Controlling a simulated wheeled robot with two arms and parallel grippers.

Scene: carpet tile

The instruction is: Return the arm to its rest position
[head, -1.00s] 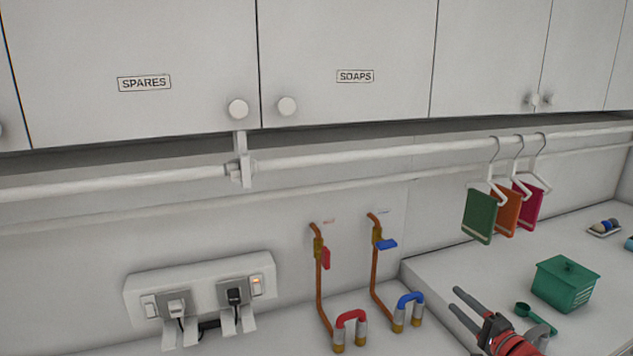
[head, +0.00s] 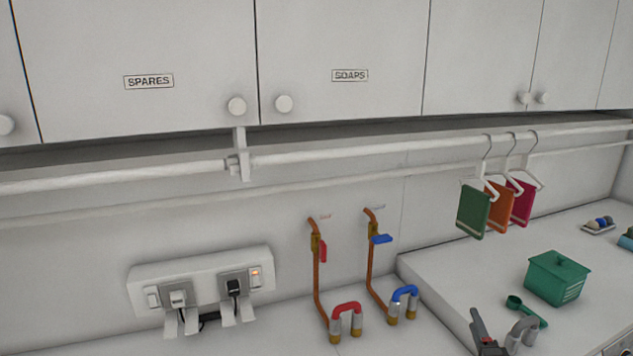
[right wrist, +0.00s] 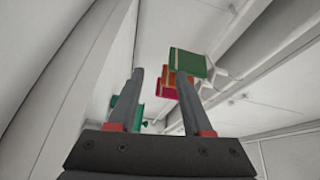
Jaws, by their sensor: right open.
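My right gripper (head: 477,325) shows at the bottom edge of the head view, low and to the right, only partly in frame. In the right wrist view its two dark fingers (right wrist: 160,77) stand apart, with nothing held between them. Beyond the fingertips, the green towel (right wrist: 187,63) and the orange and pink ones hang clear of the gripper. My left gripper is in neither view.
A green lidded box (head: 556,278) and a green scoop (head: 526,311) are on the counter near my right gripper. Red (head: 346,309) and blue (head: 404,293) U-shaped pipe pieces stand to its left. A rail (head: 370,152) with hung towels (head: 473,211) crosses above.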

